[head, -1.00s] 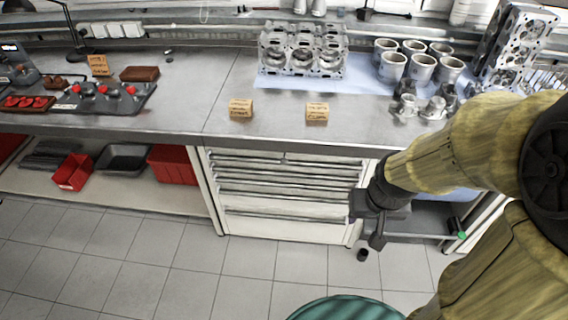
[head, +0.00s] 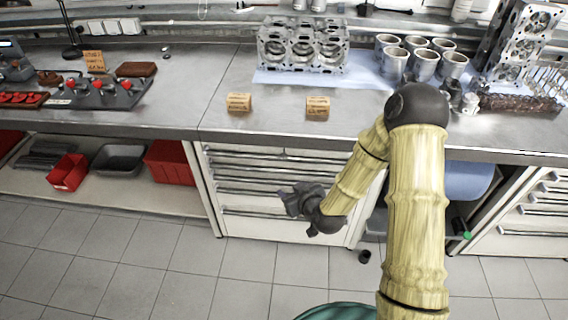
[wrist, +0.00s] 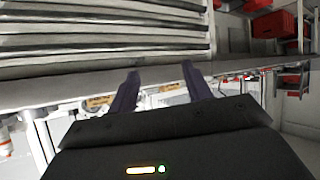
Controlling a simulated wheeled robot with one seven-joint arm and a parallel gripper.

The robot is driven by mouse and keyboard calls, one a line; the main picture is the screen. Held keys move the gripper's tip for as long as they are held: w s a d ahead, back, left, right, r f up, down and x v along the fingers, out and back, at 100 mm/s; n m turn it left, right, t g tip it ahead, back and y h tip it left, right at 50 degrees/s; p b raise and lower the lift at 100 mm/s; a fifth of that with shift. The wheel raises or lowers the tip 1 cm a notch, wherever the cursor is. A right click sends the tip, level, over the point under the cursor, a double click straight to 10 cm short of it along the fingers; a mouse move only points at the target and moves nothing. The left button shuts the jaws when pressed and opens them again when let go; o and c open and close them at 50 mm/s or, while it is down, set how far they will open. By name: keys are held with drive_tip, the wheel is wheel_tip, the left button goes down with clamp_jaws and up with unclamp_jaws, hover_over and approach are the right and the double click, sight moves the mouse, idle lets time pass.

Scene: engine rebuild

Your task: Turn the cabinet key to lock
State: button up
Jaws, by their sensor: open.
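The white drawer cabinet (head: 285,228) stands under the workbench, with several drawers and long handles. Its drawers (wrist: 100,42) also fill the upper left of the wrist view. I cannot make out a key or a lock in either view; my arm covers part of the cabinet's right side. My gripper (head: 290,198) is in front of the drawer fronts, right of their middle, pointing left. In the wrist view my gripper (wrist: 160,82) shows two dark fingers spread apart, with nothing between them.
The workbench (head: 210,122) overhangs the cabinet and bears an engine block (head: 302,45), cylinder liners (head: 425,66) and two small labelled blocks. Red bins (head: 170,163) sit on the low shelf at left. A small dark object (head: 365,256) lies on the floor. The tiled floor in front is mostly clear.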

sight(284, 152)
drive_tip(key=f+m+t+h+b, duration=0.1)
drive_tip(key=t, duration=0.1)
drive_tip(key=f+m+t+h+b, duration=0.1)
drive_tip(key=f+m+t, duration=0.1)
drive_tip(key=t, duration=0.1)
drive_tip(key=a+f+m+t+h+b, duration=0.1)
drive_tip(key=f+m+t, duration=0.1)
drive_tip(key=shift+w+f, duration=0.1)
drive_tip(key=shift+w, duration=0.15)
drive_tip(key=w+a+p, duration=0.1)
drive_tip(key=w+a, duration=0.1)
drive_tip(key=w, duration=1.5)
drive_tip(key=shift+a, duration=0.4)
drive_tip(key=shift+w, duration=0.1)
drive_tip(key=shift+c, duration=0.3)
drive_tip(key=c, duration=0.9)
